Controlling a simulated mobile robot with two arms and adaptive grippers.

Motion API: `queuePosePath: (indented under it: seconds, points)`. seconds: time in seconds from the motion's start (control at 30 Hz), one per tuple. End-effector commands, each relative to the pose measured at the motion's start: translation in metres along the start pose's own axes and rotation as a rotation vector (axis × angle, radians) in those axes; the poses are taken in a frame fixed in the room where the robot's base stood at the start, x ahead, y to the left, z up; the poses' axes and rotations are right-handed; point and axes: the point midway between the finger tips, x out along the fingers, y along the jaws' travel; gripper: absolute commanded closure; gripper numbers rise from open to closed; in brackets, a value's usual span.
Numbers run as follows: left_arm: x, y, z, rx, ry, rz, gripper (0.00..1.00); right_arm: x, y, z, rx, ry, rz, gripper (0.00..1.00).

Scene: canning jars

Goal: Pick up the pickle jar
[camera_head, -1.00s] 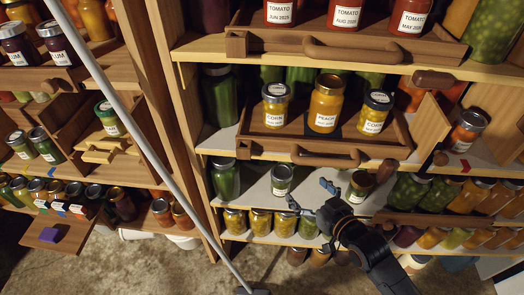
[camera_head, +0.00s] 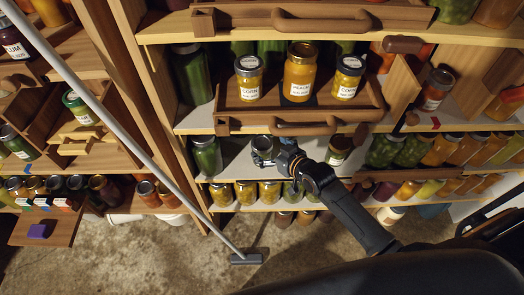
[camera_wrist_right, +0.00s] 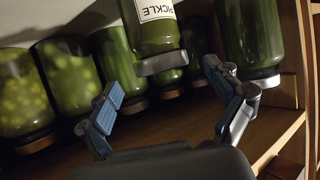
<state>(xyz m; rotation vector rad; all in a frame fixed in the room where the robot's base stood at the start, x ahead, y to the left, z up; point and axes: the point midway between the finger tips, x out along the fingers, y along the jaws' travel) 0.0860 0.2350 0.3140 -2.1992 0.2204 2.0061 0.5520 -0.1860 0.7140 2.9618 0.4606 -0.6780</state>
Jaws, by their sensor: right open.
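The pickle jar (camera_head: 262,145) stands on the pale shelf below the drawer in the head view, partly hidden by my right gripper (camera_head: 276,156). In the right wrist view, a green jar labelled PICKLE (camera_wrist_right: 158,34) appears upside down, with its grey lid toward me. My right gripper (camera_wrist_right: 162,84) is open there, one blue-padded finger on each side of the lid's line. The jar is not clasped, and I cannot tell whether a finger touches it. My left gripper is not in view.
A wooden drawer (camera_head: 230,119) with corn and peach jars overhangs the shelf. A green jar (camera_head: 206,157) stands to the left, and another labelled jar (camera_head: 339,149) to the right. More jars line the shelf below. A long-handled floor tool (camera_head: 150,165) crosses in front at left.

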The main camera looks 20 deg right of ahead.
Motion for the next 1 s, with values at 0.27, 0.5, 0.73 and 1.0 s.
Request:
queuePosePath:
  seconds: [0.27, 0.5, 0.73, 1.0]
  points:
    - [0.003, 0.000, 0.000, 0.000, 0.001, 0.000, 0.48, 0.038, -0.001, -0.004, 0.001, 0.002, 0.000, 0.09]
    - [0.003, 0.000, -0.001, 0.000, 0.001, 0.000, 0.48, 0.043, -0.001, -0.004, 0.000, 0.001, 0.000, 0.09]
    - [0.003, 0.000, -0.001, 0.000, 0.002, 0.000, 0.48, 0.042, -0.001, -0.004, 0.000, 0.001, 0.000, 0.41]
    - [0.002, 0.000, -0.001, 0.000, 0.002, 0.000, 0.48, 0.042, -0.001, -0.006, -0.001, 0.004, 0.000, 0.86]
